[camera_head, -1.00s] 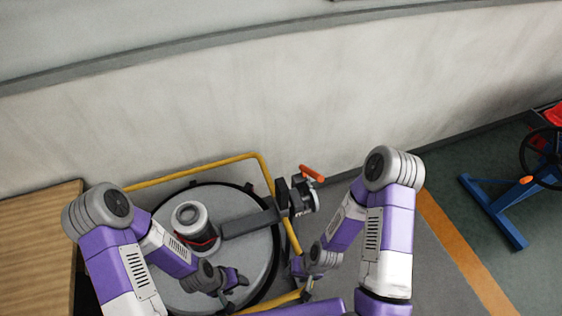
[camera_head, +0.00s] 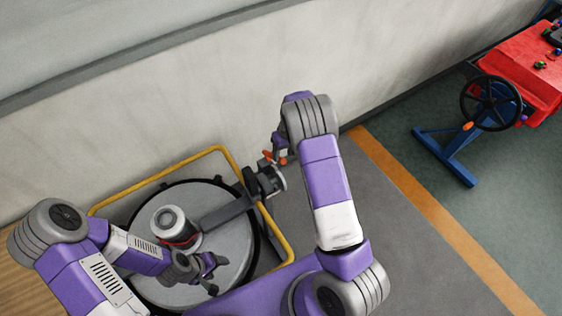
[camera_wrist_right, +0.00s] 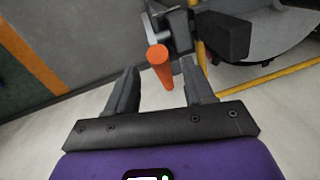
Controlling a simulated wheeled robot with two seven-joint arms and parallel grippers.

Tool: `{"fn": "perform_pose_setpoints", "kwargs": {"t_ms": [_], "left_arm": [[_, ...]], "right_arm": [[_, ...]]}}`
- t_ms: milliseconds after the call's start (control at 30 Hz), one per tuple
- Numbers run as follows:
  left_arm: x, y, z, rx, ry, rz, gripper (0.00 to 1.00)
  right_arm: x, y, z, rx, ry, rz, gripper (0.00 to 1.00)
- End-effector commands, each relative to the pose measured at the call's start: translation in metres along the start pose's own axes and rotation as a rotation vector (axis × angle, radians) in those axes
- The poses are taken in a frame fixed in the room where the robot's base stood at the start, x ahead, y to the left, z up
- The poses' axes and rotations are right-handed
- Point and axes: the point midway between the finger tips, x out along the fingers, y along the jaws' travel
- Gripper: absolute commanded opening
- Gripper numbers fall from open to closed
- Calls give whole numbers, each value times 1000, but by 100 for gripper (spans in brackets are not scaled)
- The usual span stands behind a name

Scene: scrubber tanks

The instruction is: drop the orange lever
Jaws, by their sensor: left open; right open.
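The orange lever (camera_head: 282,159) sits on the grey valve (camera_head: 268,179) at the end of the pipe from the tank, and my right arm partly covers it. In the right wrist view the orange lever (camera_wrist_right: 160,66) lies between the open fingers of my right gripper (camera_wrist_right: 160,85), with its free end pointing toward the palm. I cannot tell if a finger touches it. My right gripper (camera_head: 279,148) is near the lever in the head view. My left gripper (camera_head: 212,271) is open and empty over the tank lid.
The round grey tank (camera_head: 225,249) has a yellow rail (camera_head: 228,162) around it and a capped cylinder (camera_head: 171,226) on its lid. A pale wall (camera_head: 200,110) stands close behind the valve. A blue stand with a black wheel (camera_head: 491,103) and red panel is at right. Floor between is clear.

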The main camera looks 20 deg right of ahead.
Motion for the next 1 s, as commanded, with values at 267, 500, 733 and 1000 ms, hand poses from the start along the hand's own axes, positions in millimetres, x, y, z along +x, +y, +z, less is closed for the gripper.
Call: {"fn": "perform_pose_setpoints", "kwargs": {"t_ms": [267,500,733,1000], "left_arm": [[0,0,0,0,0,0,64],[0,0,0,0,0,0,64],[0,0,0,0,0,0,64],[0,0,0,0,0,0,64]], "right_arm": [[46,1,1,3,-3,1,53],[66,1,1,4,-1,0,53],[68,1,1,3,0,0,53],[67,0,1,3,0,0,17]]}}
